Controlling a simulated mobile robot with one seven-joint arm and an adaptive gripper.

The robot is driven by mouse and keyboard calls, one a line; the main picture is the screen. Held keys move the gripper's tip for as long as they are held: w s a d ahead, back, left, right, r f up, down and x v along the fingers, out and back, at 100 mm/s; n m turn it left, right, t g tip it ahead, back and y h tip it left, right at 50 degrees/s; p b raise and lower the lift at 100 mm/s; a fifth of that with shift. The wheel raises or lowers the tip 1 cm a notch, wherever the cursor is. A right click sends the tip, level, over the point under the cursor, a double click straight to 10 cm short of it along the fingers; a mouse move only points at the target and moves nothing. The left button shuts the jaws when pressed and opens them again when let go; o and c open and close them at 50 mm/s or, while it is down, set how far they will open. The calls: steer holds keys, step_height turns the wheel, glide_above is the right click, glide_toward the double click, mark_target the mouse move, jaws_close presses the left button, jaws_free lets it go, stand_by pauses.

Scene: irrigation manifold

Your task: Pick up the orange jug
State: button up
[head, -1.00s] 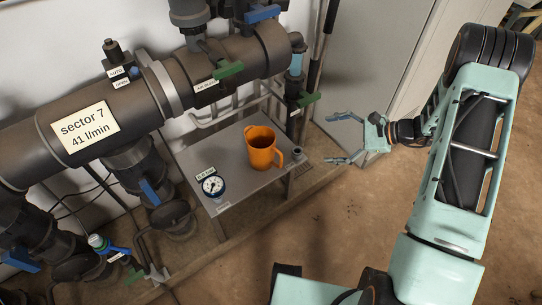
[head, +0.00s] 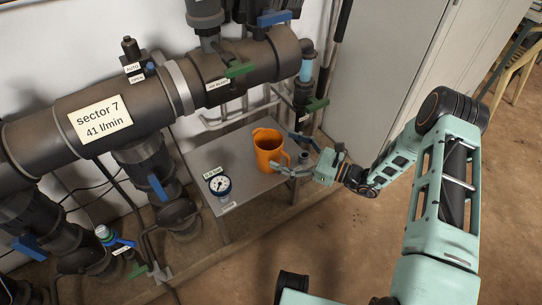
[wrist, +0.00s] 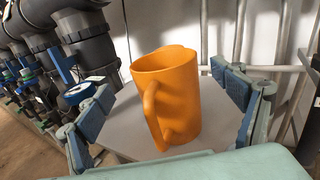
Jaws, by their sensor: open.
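The orange jug (head: 267,150) stands upright on a small grey metal shelf (head: 235,190) below the pipes. My gripper (head: 289,154) is at the jug's right side in the head view, its fingers spread and pointing at it. In the wrist view the jug (wrist: 168,95) is between the two open fingers (wrist: 172,115), with its handle facing the camera and a little left. Gaps show between the jug and both fingers there. The jug's base is visible on the shelf.
A round pressure gauge (head: 219,185) stands on the shelf left of the jug. The large dark pipe (head: 150,110) runs above and behind. Open floor (head: 350,235) lies in front.

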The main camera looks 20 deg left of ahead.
steer(key=a, duration=0.1)
steer(key=w+a, duration=0.1)
steer(key=a, duration=0.2)
steer(key=shift+w+a+r+b, duration=0.25)
steer(key=shift+a+r+b, duration=0.1)
steer(key=shift+r+b, duration=0.05)
steer(key=c, duration=1.7)
